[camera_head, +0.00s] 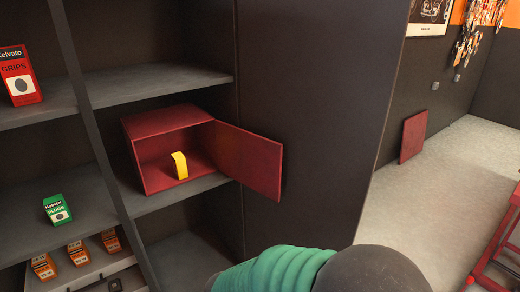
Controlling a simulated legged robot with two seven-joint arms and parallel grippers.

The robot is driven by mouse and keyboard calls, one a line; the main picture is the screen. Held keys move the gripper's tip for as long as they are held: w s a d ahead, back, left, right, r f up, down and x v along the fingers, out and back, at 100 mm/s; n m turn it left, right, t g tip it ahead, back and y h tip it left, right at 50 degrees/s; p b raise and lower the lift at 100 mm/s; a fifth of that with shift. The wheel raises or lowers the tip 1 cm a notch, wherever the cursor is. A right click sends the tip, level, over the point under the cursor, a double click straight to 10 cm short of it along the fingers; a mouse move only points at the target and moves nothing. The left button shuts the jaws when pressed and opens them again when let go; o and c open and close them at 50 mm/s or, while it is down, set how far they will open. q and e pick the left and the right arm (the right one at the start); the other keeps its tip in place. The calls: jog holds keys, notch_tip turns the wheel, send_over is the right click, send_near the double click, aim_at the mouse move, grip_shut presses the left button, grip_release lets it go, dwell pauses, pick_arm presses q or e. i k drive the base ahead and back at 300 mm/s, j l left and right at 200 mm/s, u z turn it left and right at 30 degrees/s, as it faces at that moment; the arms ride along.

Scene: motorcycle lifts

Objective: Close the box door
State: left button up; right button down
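A dark red box (165,121) stands on a shelf of a dark cabinet, left of the middle of the view. Its door (249,159) is hinged on the box's right side and stands wide open, swung out to the right. The inside shows, with a small yellow object (180,165) upright in it. An arm with a green ribbed sleeve and a dark rounded part comes in at the bottom middle, below and apart from the door. No gripper fingers of either arm are in view.
The shelf (150,197) has a bare front edge. A dark cabinet side panel (310,110) stands behind and right of the door. Small packages, such as a green one (57,209), sit on shelves at left. Open floor (425,190) and a red frame (500,245) are at right.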

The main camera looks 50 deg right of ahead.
aim_at(255, 161)
jog(key=i+z, duration=0.1)
jog(key=z, duration=0.3)
jog(key=i+j+z, duration=0.1)
jog(key=z, duration=0.35)
jog(key=i+j+z, duration=0.1)
jog(key=z, duration=0.3)
jog(key=j+z, duration=0.1)
jog(key=z, duration=0.3)
jog(key=i+j, duration=0.15)
jog(key=j, duration=0.1)
